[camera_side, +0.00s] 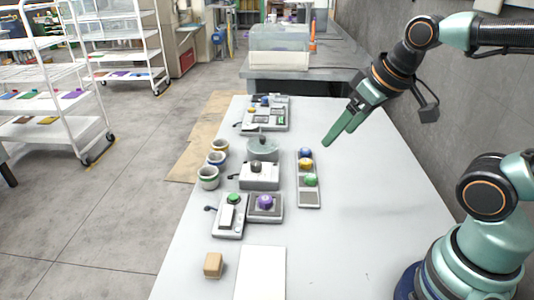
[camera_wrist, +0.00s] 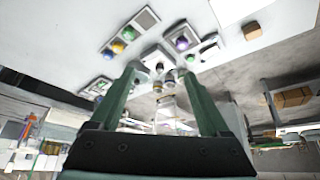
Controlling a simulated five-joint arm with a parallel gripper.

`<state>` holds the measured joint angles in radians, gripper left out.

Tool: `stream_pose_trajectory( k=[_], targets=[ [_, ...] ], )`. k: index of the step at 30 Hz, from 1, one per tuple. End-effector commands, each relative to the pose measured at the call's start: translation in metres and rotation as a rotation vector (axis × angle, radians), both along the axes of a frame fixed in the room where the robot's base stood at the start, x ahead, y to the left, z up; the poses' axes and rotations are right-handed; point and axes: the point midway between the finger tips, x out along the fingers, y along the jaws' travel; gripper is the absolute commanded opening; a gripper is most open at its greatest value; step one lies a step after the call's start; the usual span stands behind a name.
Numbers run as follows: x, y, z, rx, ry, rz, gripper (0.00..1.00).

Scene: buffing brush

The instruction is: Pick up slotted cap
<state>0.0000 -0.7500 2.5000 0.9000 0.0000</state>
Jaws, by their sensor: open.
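I cannot tell which small cap is the slotted one. A long grey tray (camera_side: 309,195) holds a blue cap (camera_side: 305,153), a yellow cap (camera_side: 305,165) and a green cap (camera_side: 311,180) in a row. A purple cap (camera_side: 265,202) sits on a square grey block to the left of it. The wrist view shows the blue cap (camera_wrist: 108,54), yellow cap (camera_wrist: 118,46), green cap (camera_wrist: 129,33) and purple cap (camera_wrist: 182,43) beyond the fingers. My gripper (camera_side: 336,137) is open and empty, held above the table, right of the tray's far end. Its two fingers (camera_wrist: 156,70) are spread apart.
Several grey fixtures, including a round lidded pot (camera_side: 262,148), stand along the table's left side. Banded cups (camera_side: 208,178) line the left edge. A tan block (camera_side: 213,265) and white sheet (camera_side: 260,275) lie in front. The table's right side (camera_side: 370,210) is clear.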

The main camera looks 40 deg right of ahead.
Motion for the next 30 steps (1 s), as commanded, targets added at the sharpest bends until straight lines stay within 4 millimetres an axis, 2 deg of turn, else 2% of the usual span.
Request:
stream_pose_trajectory(
  k=[7,11,20,30],
  targets=[
    [0.003,0.001,0.001,-0.017,0.011,0.035,0.8],
    [0.016,0.006,0.001,-0.085,0.057,0.188,0.8],
    [0.07,0.026,-0.013,-0.305,0.205,0.817,0.8],
    [0.126,0.055,-0.066,-0.45,0.31,1.565,0.8]
  ],
)
